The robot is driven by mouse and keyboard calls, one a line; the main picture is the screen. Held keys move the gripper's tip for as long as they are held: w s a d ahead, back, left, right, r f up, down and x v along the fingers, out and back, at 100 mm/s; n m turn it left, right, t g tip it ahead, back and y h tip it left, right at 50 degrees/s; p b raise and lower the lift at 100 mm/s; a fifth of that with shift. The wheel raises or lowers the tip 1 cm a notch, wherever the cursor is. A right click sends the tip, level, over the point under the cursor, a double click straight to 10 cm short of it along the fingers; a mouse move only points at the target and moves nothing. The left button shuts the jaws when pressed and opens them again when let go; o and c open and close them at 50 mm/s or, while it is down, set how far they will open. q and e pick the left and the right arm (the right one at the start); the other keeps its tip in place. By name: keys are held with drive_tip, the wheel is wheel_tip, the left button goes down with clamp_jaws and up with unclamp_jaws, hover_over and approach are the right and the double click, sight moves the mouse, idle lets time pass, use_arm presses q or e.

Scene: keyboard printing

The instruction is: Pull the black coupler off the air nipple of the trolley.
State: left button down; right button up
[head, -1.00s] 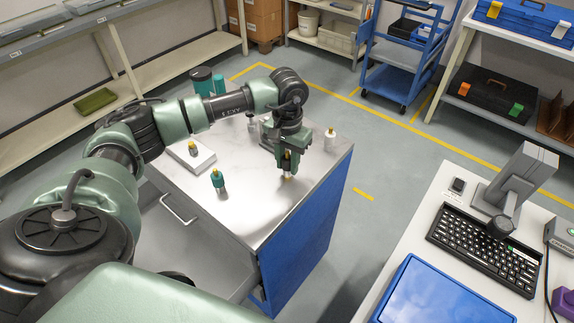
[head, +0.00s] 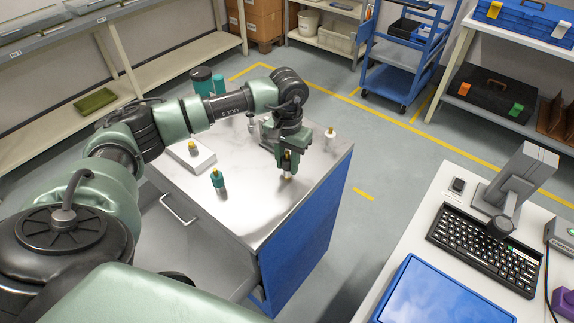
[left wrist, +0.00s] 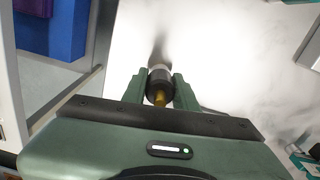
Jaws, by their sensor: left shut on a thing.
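My left gripper (head: 287,164) reaches down over the trolley's metal top (head: 262,207), near its right side. It is shut on the black coupler, which stands upright between the fingers. In the left wrist view the coupler (left wrist: 159,89) shows as a dark cylinder with a brass end towards the camera, a finger on each side. A pale ring (left wrist: 160,69) shows at its far end, just above the bright top. The air nipple is mostly hidden under the coupler; I cannot tell whether the two are still joined. My right gripper is not in view.
On the trolley top stand a green coupler (head: 217,180), a white one (head: 330,140), a grey one (head: 251,121) and a white block (head: 194,158) with a yellow-topped fitting. Green containers (head: 202,80) stand at the back. A table with a keyboard (head: 485,247) is at the right.

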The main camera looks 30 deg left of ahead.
sight(288, 157)
use_arm(q)
drive_tip(key=shift+r, duration=0.1)
idle(0.6)
drive_tip(key=shift+w+r+p, duration=0.2)
drive_tip(key=shift+r+p, duration=0.1)
drive_tip(key=shift+r, duration=0.3)
drive_tip(key=shift+s+r, duration=0.2)
drive_tip(key=shift+r, duration=0.4)
drive_tip(key=shift+w+r+p, duration=0.1)
drive_tip(key=shift+r+p, duration=0.3)
drive_tip(key=shift+r, duration=0.2)
drive_tip(key=shift+r+p, duration=0.3)
drive_tip(key=shift+r, duration=0.25)
drive_tip(key=shift+r+p, duration=0.55)
drive_tip(key=shift+r, duration=0.9)
